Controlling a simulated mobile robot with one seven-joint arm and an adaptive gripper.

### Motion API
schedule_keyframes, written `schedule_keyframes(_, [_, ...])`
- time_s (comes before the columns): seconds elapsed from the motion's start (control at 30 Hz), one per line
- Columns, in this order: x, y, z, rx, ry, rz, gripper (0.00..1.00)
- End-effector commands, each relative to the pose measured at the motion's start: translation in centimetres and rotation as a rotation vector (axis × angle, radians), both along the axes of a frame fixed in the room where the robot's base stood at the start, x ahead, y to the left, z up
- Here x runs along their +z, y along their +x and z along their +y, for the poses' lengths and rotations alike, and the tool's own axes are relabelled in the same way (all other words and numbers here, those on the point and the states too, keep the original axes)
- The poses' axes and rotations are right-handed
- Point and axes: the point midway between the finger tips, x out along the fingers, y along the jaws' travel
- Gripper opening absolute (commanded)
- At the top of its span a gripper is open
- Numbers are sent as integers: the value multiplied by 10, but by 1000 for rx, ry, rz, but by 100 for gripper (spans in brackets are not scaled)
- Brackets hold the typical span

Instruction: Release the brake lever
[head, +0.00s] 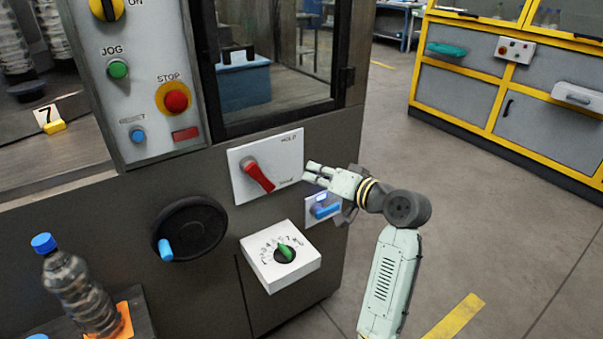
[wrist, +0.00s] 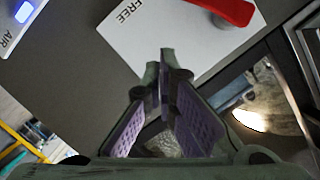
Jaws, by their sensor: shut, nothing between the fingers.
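The brake lever is a red handle (head: 259,176) on a white plate (head: 240,190) on the machine's front. In the head view it slants down to the right, with "HOLD" at the plate's upper right and a smaller mark at the lower right. In the wrist view the red lever (wrist: 232,10) is cut off by the top edge, and the plate (wrist: 185,45) reads "FREE". My gripper (head: 310,172) is just right of the plate, apart from the lever. Its fingers (wrist: 162,65) are together and empty, pointing toward the plate.
A blue switch (head: 324,209) labelled "AIR" in the wrist view sits just below my gripper. A white dial box with a green knob (head: 286,252) and a black handwheel (head: 190,228) are lower down. A bottle (head: 80,290) stands lower left. Floor at right is open.

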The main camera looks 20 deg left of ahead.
Motion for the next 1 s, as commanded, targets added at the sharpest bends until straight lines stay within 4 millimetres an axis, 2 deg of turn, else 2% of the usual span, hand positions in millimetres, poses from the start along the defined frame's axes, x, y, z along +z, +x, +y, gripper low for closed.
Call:
schedule_keyframes(0.1, [1, -8, -18, -3, 0, -3, 0])
schedule_keyframes(0.23, [3, -13, -29, -3, 0, -1, 0])
schedule_keyframes(0.67, [5, -15, -32, -1, -1, 0, 0])
schedule_keyframes(0.77, [0, -9, -35, -48, -23, -18, 0])
schedule_keyframes(0.87, [-9, 6, -45, -173, -83, -66, 0])
schedule_keyframes(1.0, [-17, 28, -79, -429, -224, -186, 0])
